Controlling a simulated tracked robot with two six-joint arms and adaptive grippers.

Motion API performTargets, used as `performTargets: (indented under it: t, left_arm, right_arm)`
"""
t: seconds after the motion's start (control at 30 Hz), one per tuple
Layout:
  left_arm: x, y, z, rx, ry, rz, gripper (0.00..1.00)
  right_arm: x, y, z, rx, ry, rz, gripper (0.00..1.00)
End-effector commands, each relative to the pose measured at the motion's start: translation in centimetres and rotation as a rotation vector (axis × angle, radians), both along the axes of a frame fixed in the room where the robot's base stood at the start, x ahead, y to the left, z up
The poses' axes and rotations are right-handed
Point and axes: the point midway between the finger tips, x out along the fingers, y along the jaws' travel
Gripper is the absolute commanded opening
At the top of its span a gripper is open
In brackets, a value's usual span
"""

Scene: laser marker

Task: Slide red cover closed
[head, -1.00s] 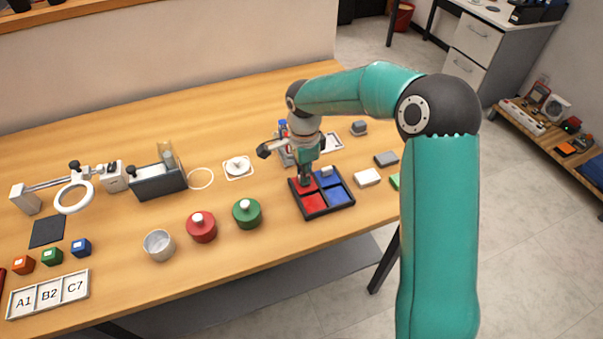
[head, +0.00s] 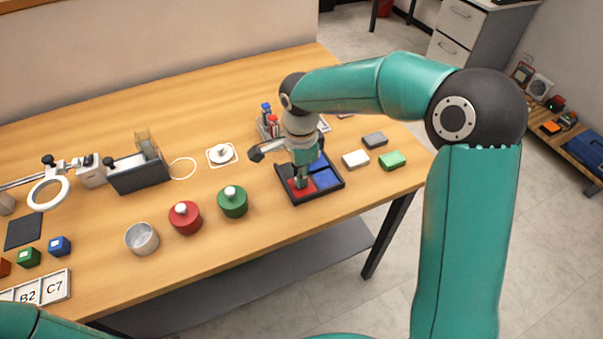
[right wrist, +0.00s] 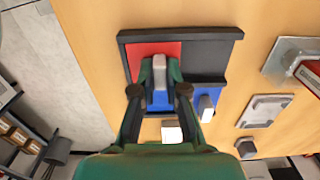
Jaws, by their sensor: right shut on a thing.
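A shallow black tray (head: 331,193) near the table's front edge has a red side on the left and a blue side on the right. The red cover (head: 304,193) lies over the front left part of the tray; it also shows at upper left in the right wrist view (right wrist: 145,50). Behind it, the back left part is dark. My right gripper (head: 301,182) points down over the red cover. In the right wrist view it (right wrist: 159,74) is shut on the cover's pale knob (right wrist: 158,62). My left gripper is out of view.
Blue panels (head: 325,180) fill the tray's right side; a pale knob (right wrist: 206,103) stands there. Green (head: 232,201) and red (head: 186,217) round containers stand left of the tray. White (head: 355,158), grey (head: 375,139) and green (head: 392,159) blocks lie to its right.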

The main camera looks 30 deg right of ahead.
Motion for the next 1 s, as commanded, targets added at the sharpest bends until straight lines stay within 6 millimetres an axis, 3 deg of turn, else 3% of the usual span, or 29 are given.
performTargets:
  t: [0.17, 0.2, 0.33, 0.73, 1.0]
  left_arm:
    - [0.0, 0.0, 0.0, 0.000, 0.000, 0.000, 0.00]
    - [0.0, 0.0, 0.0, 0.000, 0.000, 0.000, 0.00]
    - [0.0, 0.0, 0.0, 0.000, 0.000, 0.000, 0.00]
    - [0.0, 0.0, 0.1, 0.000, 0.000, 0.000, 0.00]
    - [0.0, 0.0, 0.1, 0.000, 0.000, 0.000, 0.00]
  right_arm:
    - [0.0, 0.1, 0.0, 0.003, 0.002, 0.000, 0.00]
    - [0.0, 0.1, 0.0, 0.003, 0.002, 0.000, 0.16]
    - [0.0, 0.0, 0.0, 0.002, 0.002, 0.000, 0.37]
    - [0.0, 0.0, 0.4, 0.001, 0.001, 0.000, 0.39]
    - [0.2, 0.0, 4.4, 0.002, -0.003, 0.000, 0.39]
